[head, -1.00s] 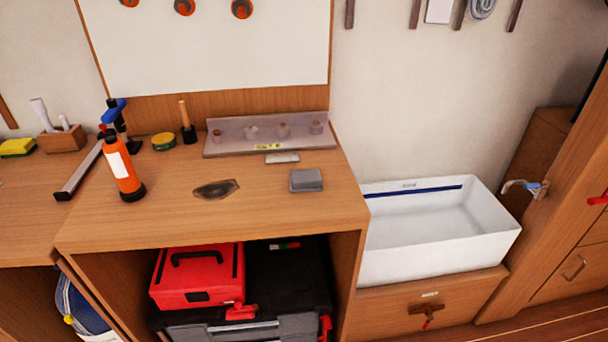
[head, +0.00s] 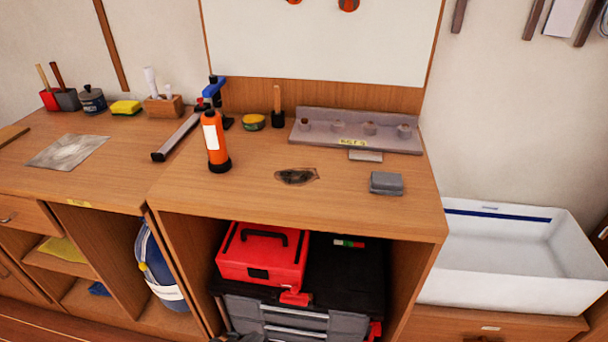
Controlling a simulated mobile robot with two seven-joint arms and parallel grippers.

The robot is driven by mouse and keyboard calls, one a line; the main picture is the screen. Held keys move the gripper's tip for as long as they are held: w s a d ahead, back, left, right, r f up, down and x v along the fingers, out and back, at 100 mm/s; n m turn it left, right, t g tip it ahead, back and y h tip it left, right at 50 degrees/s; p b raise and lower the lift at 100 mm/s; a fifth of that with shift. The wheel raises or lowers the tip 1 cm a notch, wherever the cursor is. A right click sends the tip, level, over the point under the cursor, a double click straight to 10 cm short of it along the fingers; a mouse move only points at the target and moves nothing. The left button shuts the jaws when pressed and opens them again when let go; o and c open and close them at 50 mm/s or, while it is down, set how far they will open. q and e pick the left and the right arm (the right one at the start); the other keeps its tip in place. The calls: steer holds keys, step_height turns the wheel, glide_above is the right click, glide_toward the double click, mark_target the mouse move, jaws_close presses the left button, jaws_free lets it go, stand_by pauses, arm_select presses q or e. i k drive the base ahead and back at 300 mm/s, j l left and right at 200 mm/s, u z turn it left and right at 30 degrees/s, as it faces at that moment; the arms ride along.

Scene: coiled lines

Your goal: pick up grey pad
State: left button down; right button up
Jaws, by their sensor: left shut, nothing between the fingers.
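The grey pad (head: 386,183) is a small thick grey block. It lies on the wooden worktop (head: 340,215), near the right edge, in front of a grey rack. My left gripper (head: 238,337) shows only as a dark tip at the bottom edge of the head view. It is shut and empty, low in front of the open cabinet and well away from the pad. My right gripper is not in view.
An orange bottle (head: 215,143) stands left of a dark stain (head: 297,176). A grey rack (head: 355,130) and a thin light bar (head: 365,156) lie behind the pad. A white sink (head: 515,255) is at right. A red case (head: 262,255) sits below.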

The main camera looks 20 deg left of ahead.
mark_target(386, 184)
steer(key=l+u, duration=0.2)
steer(key=u, duration=1.65)
steer(key=k+l, duration=0.45)
steer(key=l+u, duration=0.05)
